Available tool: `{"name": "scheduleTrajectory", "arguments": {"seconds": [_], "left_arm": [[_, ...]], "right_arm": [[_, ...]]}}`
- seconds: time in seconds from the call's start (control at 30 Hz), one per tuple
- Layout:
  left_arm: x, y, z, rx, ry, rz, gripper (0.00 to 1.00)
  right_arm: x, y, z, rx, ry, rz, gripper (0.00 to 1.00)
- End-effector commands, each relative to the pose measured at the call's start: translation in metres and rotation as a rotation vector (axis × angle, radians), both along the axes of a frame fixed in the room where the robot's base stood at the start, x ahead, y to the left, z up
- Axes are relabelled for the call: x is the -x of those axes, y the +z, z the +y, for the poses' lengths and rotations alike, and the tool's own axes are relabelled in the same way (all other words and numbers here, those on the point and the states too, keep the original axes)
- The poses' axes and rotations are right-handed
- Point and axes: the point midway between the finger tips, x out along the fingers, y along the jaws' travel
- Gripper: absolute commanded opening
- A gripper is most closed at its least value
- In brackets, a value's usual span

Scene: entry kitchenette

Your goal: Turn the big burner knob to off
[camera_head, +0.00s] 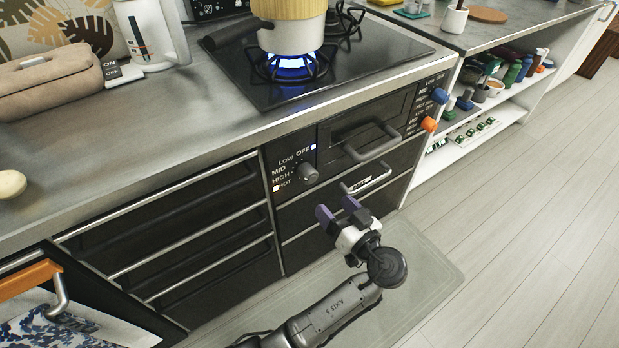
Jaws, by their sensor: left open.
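A dark round knob (308,172) sits on the black stove front, at the left of the panel. Labels OFF, LOW, MID, HIGH and HOT curve around its upper left; its exact pointing is too small to tell. A blue flame burns on the burner (291,66) under a white pot (293,38). A blue knob (440,95) and an orange knob (429,124) are at the panel's right end. My left gripper (337,209) has purple fingertips, is open and empty, and is below and right of the dark knob, apart from it.
An oven handle (372,143) and a drawer handle (366,178) stick out right of the dark knob. A towel bar (30,280) with a cloth is at lower left. A kettle (150,35) and a bag (50,80) stand on the counter. The floor at right is clear.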

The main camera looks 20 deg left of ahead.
Motion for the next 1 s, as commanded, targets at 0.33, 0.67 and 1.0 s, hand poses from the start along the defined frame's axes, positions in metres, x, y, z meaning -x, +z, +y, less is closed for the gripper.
{"name": "scheduleTrajectory", "arguments": {"seconds": [0.33, 0.67, 1.0], "left_arm": [[-0.038, -0.002, 0.054, -0.004, 0.002, -0.001, 0.69], [-0.060, -0.001, 0.085, -0.001, 0.001, 0.001, 0.69], [-0.065, 0.000, 0.091, -0.001, 0.000, 0.001, 0.69]], "right_arm": [[0.000, -0.018, 0.001, -0.001, -0.001, 0.000, 0.43], [0.000, -0.027, 0.000, -0.001, -0.001, 0.001, 0.43], [0.000, -0.028, -0.001, 0.004, 0.003, 0.000, 0.43]]}}
